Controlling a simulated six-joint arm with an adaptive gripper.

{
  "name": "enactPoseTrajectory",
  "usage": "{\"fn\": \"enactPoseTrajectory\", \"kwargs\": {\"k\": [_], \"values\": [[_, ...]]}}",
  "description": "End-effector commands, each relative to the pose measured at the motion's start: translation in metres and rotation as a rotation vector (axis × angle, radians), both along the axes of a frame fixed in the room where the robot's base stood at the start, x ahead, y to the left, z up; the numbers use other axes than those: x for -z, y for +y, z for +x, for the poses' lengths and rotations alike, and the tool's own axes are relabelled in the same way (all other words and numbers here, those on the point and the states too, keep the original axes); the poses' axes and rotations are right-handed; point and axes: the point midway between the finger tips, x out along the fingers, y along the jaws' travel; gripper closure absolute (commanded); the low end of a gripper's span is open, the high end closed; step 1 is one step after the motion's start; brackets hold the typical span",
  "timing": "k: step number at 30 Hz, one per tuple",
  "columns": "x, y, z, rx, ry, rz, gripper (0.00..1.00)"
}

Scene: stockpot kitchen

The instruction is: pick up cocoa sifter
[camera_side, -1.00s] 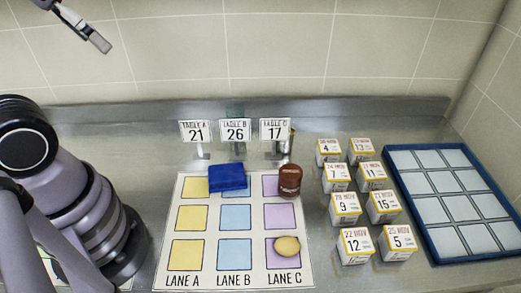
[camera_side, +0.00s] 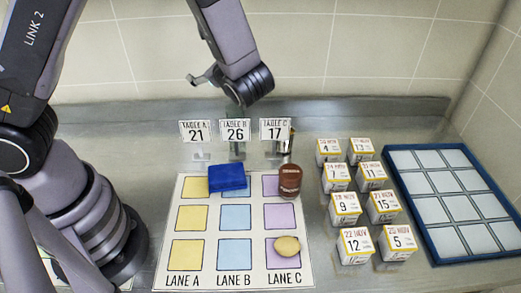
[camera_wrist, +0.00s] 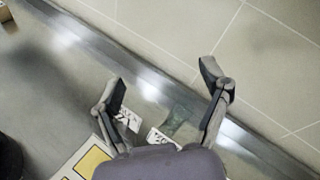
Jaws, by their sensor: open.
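A brown cylinder with a lettered label (camera_side: 289,181), which looks like the cocoa sifter, stands upright at the top square of lane C. My gripper (camera_wrist: 166,84) is open and empty in the wrist view, its two fingers wide apart above the back of the counter. In the side view, part of it shows high behind and left of the brown cylinder; the rest is hidden by my wrist. The brown cylinder is not seen in the wrist view.
A lane mat (camera_side: 214,222) carries a blue block (camera_side: 227,177) and a yellowish oval item (camera_side: 287,246). Number signs (camera_side: 235,131) stand behind. Several date-labelled boxes (camera_side: 355,245) and a blue-rimmed tray (camera_side: 430,236) are at right. The tiled wall (camera_side: 390,50) is behind.

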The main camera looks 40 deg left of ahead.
Motion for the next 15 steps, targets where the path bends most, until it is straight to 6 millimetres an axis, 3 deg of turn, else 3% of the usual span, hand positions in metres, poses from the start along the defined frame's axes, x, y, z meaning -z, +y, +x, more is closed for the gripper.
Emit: {"fn": "enactPoseTrajectory", "kwargs": {"k": [3,6,12,15], "values": [[0.045,-0.045,0.031,0.257,0.067,0.2,0.23],[0.088,-0.086,0.046,0.482,0.101,0.339,0.23],[0.183,-0.16,0.04,0.911,0.142,0.525,0.23],[0.218,-0.181,0.028,1.056,0.151,0.564,0.23]]}}
